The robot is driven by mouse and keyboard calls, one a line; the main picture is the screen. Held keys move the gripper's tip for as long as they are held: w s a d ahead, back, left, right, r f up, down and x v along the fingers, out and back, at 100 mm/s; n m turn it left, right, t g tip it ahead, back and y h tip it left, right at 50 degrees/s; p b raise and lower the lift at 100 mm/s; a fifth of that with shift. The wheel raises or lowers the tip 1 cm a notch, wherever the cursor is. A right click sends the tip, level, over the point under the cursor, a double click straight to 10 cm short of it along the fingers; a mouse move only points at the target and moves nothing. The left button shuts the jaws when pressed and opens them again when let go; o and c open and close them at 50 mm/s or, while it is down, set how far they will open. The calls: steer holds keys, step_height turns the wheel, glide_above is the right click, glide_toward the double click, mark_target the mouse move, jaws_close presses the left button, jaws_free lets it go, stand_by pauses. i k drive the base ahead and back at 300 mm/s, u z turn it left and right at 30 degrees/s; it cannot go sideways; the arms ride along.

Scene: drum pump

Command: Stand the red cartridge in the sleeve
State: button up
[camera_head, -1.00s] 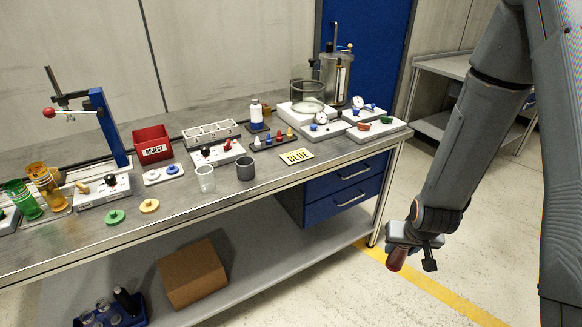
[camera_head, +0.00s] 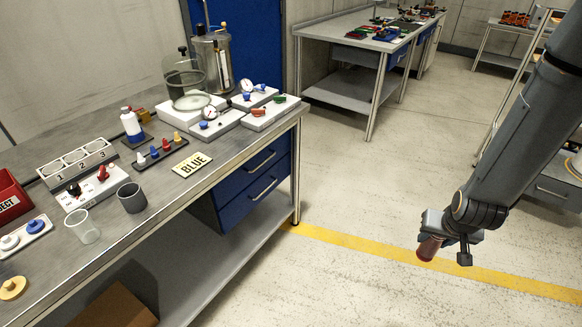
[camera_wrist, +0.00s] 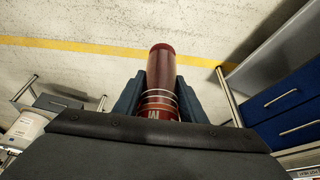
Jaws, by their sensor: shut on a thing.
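My gripper (camera_head: 447,240) is at the right in the head view, out over the floor and well apart from the benches. It is shut on the red cartridge (camera_head: 429,249), a dark red cylinder whose end sticks out below the jaws. In the wrist view the red cartridge (camera_wrist: 161,80) lies between the two jaws, with pale rings and lettering near its held end. I cannot pick out a sleeve for certain; a dark grey open cup (camera_head: 132,198) stands upright near the front edge of the near bench.
A second bench (camera_head: 340,27) stands behind. Open floor with a yellow line (camera_head: 370,253) lies between the near bench and my gripper.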

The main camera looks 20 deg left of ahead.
mark_target(136, 205)
steer(key=i, duration=1.2)
steer(key=u, duration=1.7)
